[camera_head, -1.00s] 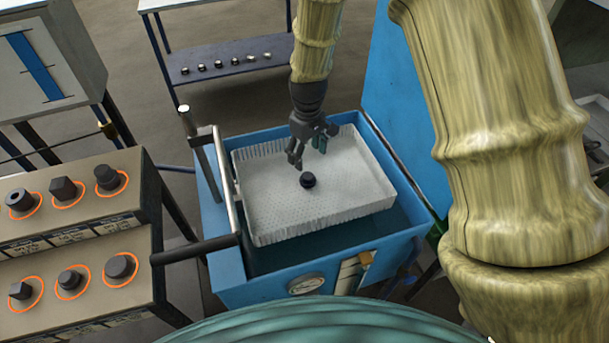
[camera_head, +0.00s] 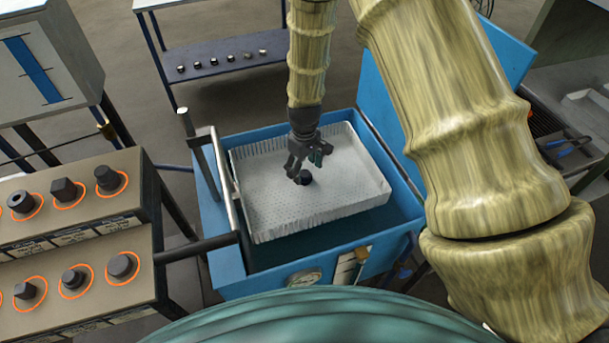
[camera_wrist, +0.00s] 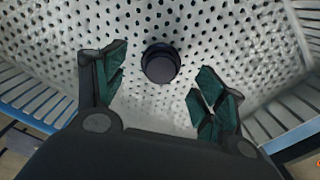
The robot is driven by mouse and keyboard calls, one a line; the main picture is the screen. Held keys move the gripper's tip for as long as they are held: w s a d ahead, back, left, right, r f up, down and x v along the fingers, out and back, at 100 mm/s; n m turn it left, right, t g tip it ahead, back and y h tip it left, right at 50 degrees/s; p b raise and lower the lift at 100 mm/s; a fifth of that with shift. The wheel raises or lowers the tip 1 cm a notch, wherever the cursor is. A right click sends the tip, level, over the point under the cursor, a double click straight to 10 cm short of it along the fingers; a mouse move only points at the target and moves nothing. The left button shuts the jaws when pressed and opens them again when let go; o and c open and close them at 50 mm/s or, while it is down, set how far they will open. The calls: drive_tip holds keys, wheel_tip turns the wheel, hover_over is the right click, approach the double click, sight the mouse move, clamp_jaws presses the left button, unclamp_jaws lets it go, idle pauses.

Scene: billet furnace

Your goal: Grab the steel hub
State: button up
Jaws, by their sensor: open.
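The steel hub (camera_head: 306,178) is a small dark round piece standing on the floor of a pale perforated basket (camera_head: 262,215). My gripper (camera_head: 304,171) is over the basket, fingers pointing down, close to the hub and partly in front of it. In the wrist view the hub (camera_wrist: 160,63) sits just beyond the fingertips, between the lines of the two green-padded fingers. The fingers (camera_wrist: 160,80) are spread apart and hold nothing. I cannot tell the exact height left between fingertips and hub.
The basket sits in a blue tank (camera_head: 240,262) with a raised blue lid (camera_head: 385,110) behind. A metal handle frame (camera_head: 226,180) rises at the left. A stepped rack (camera_head: 100,215) with several dark parts stands further left. A shelf (camera_head: 230,60) with small parts is behind.

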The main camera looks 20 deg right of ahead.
sight(305, 173)
drive_tip(key=shift+s+f+p, duration=0.15)
drive_tip(key=shift+f+p, duration=0.4)
drive_tip(key=shift+f, duration=1.15)
drive_tip(key=c, duration=1.5)
